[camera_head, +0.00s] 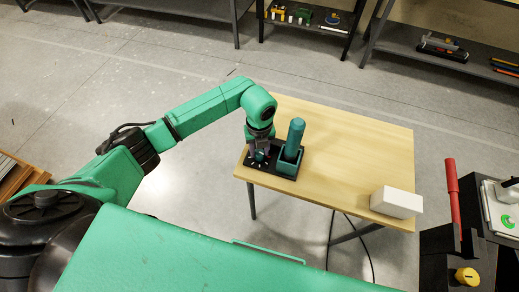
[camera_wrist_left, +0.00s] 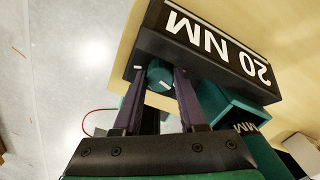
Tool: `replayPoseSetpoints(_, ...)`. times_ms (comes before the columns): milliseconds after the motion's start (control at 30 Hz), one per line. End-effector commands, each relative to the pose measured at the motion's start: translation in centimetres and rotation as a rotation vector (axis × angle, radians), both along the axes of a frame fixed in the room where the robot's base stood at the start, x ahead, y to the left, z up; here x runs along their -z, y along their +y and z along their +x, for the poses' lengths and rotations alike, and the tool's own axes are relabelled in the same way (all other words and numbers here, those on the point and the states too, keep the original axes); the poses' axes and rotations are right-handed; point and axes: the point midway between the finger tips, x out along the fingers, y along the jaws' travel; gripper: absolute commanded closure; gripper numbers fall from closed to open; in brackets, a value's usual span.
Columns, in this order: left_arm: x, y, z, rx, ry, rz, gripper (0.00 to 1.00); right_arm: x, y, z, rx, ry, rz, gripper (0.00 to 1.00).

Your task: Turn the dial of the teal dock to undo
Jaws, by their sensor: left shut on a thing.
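The teal dock (camera_head: 284,173) sits at the left end of the wooden table, with a black base and a teal square holder. A teal cylinder stands upright in the holder, leaning slightly in the picture. The dial (camera_wrist_left: 159,74) is a small teal round knob with a white mark, on the black base beside the holder. My left gripper (camera_head: 261,150) comes down over the dial from above. In the left wrist view its two fingers (camera_wrist_left: 160,88) are shut on the dial, one on each side. My right gripper is not in view.
The wooden table (camera_head: 350,145) is mostly bare. A white box (camera_head: 396,202) lies at its right front corner. A black stand with a red upright bar (camera_head: 453,190) and a yellow knob (camera_head: 467,276) is at the far right. Shelves stand along the back.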

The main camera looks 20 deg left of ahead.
Motion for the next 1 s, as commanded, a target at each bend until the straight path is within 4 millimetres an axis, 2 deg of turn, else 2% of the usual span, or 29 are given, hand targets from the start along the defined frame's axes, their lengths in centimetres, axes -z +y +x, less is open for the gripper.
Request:
replayPoseSetpoints(400, -0.17, 0.01, 0.18, -0.2, -0.006, 0.0, 1.0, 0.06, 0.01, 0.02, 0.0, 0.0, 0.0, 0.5)
replayPoseSetpoints(933, -0.21, 0.01, 0.23, -0.225, -0.006, -0.001, 1.0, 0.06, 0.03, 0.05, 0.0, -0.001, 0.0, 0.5)
replayPoseSetpoints(967, -0.22, 0.01, 0.23, -0.225, -0.006, -0.001, 0.51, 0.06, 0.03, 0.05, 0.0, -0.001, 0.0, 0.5)
replayPoseSetpoints(1000, -0.21, 0.01, 0.22, -0.225, -0.006, -0.001, 0.36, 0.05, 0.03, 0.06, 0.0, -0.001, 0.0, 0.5)
